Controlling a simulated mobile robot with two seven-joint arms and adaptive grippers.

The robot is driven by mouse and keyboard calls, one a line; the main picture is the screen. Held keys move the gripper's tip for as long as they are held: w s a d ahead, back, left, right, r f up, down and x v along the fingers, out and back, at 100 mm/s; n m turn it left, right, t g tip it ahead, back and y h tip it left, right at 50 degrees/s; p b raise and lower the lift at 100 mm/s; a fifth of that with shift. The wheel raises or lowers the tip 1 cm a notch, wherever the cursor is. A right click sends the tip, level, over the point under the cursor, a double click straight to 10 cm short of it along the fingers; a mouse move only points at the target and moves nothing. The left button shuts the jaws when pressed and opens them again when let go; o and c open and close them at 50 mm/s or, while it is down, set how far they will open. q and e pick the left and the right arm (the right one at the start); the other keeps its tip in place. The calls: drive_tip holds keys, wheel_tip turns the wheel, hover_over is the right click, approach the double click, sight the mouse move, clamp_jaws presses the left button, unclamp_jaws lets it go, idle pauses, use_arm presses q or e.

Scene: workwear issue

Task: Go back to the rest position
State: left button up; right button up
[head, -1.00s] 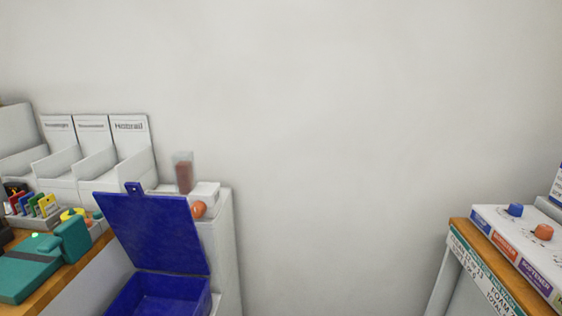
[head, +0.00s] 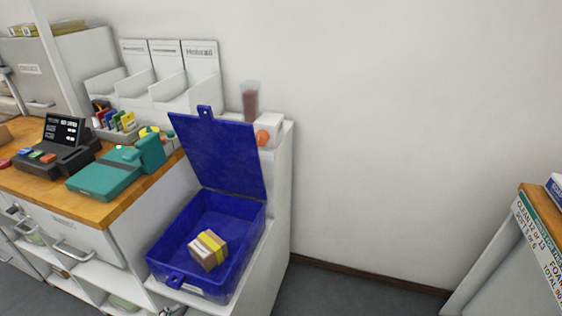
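Neither of my grippers shows in the head view. A blue box (head: 166,253) with its lid (head: 218,155) standing open sits on a low white shelf unit. A small cardboard box with a yellow band (head: 208,250) lies inside the blue box.
A wooden counter (head: 95,212) at the left carries a teal device (head: 105,176), a dark terminal (head: 55,145) and white bins (head: 150,95). A second wood-topped stand (head: 543,215) is at the right edge. Bare floor (head: 340,292) shows between them.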

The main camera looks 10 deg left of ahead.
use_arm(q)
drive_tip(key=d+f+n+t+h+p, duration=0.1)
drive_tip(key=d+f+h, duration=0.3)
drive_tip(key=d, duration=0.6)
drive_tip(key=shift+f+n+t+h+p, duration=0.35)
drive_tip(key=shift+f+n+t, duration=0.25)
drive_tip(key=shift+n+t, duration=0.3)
